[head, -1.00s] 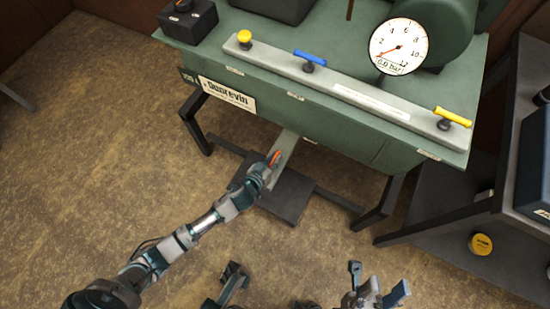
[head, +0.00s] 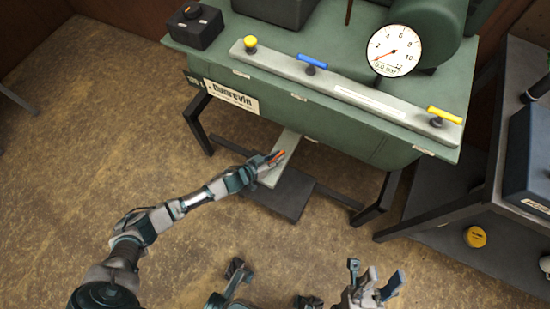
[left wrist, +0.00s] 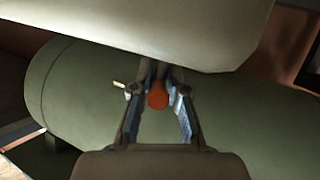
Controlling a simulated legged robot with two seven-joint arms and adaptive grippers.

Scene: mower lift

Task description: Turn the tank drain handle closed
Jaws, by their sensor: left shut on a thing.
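My left gripper (head: 266,161) reaches in from the left and is shut on this handle. In the left wrist view, the rounded orange-red end of the handle (left wrist: 157,96) sits between the two fingers, with the green tank (left wrist: 75,90) behind. The valve body is hidden. My right gripper (head: 374,281) is at the bottom of the head view, empty, with its fingers apart.
The panel above carries a yellow knob (head: 250,43), a blue lever (head: 311,60) and a yellow lever (head: 445,115). A pressure gauge (head: 394,50) stands behind. Dark legs (head: 374,207) flank the space beneath. A dark bench (head: 480,190) is at right. The floor at left is clear.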

